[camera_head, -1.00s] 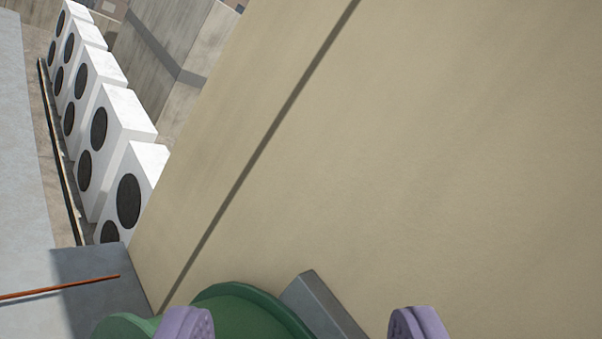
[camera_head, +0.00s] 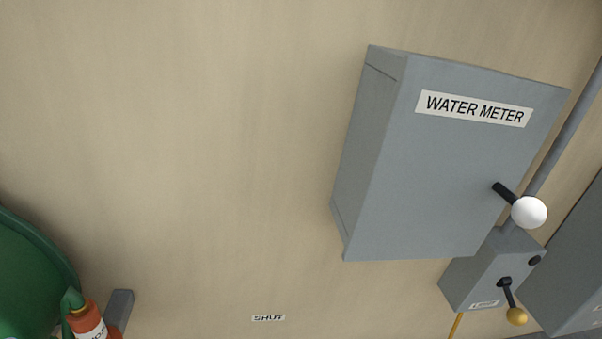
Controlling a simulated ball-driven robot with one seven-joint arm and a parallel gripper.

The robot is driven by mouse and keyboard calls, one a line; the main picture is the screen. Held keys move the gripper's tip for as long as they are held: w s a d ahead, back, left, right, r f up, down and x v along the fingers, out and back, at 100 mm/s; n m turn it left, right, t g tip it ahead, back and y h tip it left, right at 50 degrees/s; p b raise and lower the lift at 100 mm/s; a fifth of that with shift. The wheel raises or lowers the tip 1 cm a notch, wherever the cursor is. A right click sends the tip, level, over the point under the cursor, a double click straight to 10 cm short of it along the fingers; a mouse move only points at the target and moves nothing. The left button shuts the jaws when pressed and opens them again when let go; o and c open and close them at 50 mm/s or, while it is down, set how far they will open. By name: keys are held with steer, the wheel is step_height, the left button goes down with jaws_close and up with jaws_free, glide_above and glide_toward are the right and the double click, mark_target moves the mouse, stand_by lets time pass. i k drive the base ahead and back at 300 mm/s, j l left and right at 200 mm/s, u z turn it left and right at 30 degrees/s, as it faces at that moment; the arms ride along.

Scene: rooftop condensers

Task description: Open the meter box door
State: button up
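The meter box (camera_head: 385,165) is a grey box on the beige wall, right of the middle, with a label reading "WATER METER". Its door (camera_head: 455,170) is the front face and looks shut. A handle with a black stem and a white ball knob (camera_head: 529,212) sticks out near the door's right edge. The picture is tilted, so the box leans. My gripper does not show in the present view, so its fingers and their distance to the knob cannot be seen.
Another grey box (camera_head: 570,270) stands at the right edge, near a grey pipe (camera_head: 565,135). A green reel (camera_head: 28,275) and orange object (camera_head: 88,322) sit lower left. The wall between is bare except a "SHUT" label (camera_head: 268,318).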

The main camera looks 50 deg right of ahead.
mark_target(457, 144)
steer(key=z, duration=1.3)
steer(key=k, duration=0.05)
